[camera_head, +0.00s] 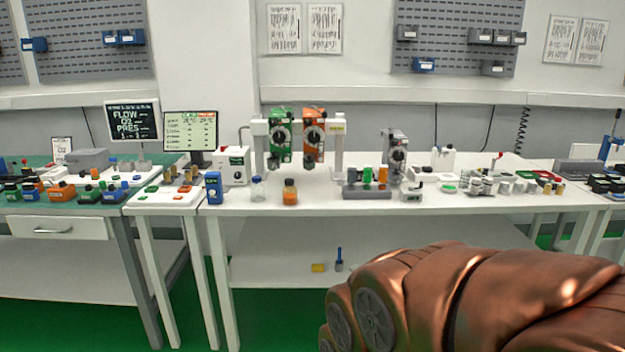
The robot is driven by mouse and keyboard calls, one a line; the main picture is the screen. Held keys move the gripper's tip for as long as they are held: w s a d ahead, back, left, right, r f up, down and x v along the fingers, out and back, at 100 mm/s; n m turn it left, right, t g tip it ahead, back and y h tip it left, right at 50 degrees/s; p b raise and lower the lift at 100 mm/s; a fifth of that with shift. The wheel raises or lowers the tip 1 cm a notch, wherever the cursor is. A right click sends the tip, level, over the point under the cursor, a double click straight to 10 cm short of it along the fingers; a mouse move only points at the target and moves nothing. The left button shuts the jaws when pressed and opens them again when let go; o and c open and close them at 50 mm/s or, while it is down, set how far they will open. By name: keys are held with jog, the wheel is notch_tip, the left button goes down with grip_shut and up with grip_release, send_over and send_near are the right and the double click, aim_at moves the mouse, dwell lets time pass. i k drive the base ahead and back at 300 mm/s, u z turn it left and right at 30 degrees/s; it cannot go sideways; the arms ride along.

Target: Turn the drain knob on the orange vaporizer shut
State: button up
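The orange vaporizer (314,134) hangs on a white mount above the middle table, to the right of the green vaporizer (280,136). It has a dark round dial on its front. Its drain knob is too small to make out at this distance. A large copper-coloured arm part of mine fills the lower right of the view. My gripper does not show in the frame.
A bottle with orange liquid (290,194) and a clear bottle (258,190) stand in front of the vaporizers. A grey vaporizer (396,156) and a grey rack (367,192) stand to the right. The green floor (280,312) shows in front of the white table (330,208).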

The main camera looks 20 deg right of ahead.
aim_at(316, 150)
jog(key=u, duration=0.35)
jog(key=i, duration=0.9)
jog(key=u, duration=0.6)
